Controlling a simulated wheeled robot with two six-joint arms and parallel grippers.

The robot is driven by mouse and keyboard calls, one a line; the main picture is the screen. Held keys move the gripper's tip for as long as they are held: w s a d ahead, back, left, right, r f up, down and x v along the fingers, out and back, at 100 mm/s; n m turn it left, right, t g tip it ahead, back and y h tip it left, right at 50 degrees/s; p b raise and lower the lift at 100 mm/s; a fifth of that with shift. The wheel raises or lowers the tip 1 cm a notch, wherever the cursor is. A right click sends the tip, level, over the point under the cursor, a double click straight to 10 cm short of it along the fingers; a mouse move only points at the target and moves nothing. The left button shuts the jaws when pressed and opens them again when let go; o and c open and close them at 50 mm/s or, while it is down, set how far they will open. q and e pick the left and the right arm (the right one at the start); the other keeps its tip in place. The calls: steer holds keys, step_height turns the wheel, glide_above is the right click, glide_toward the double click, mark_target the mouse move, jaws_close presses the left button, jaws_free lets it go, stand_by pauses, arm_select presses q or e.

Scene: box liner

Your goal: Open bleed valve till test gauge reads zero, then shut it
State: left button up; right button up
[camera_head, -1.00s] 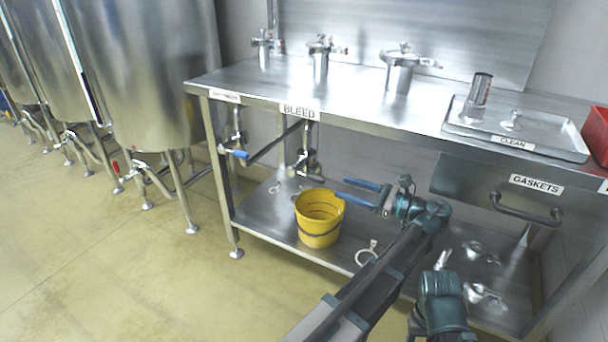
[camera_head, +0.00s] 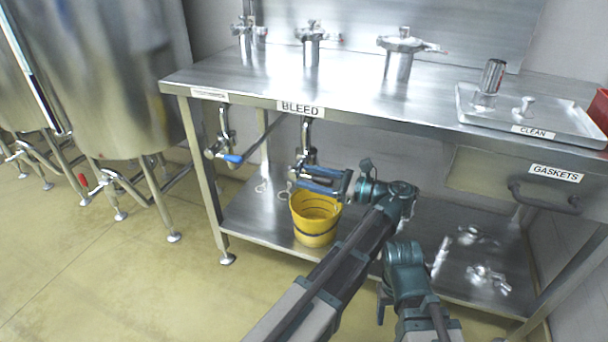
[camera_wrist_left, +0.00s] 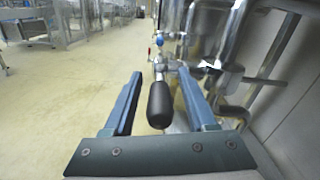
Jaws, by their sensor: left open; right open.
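The bleed valve (camera_head: 307,146) hangs under the front edge of the steel bench, below the BLEED label. My left gripper (camera_head: 318,181) is just in front of its lower part, with blue fingers apart. In the left wrist view a black handle (camera_wrist_left: 160,104) lies between the open fingers (camera_wrist_left: 165,95), with visible space on either side. The fingers are not closed on it. My right arm is low in the head view, around its teal wrist (camera_head: 404,262); its fingers are hard to make out and I see nothing held. I cannot make out a gauge dial.
A yellow bucket (camera_head: 315,222) stands on the lower shelf below the bleed valve. A blue-handled valve (camera_head: 232,158) hangs to the left. A CLEAN tray (camera_head: 560,125) and a GASKETS drawer (camera_head: 490,178) are at the right. Loose fittings (camera_head: 487,276) lie on the shelf. Open floor lies left.

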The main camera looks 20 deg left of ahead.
arm_select(q)
jaws_close()
stand_by(1.4)
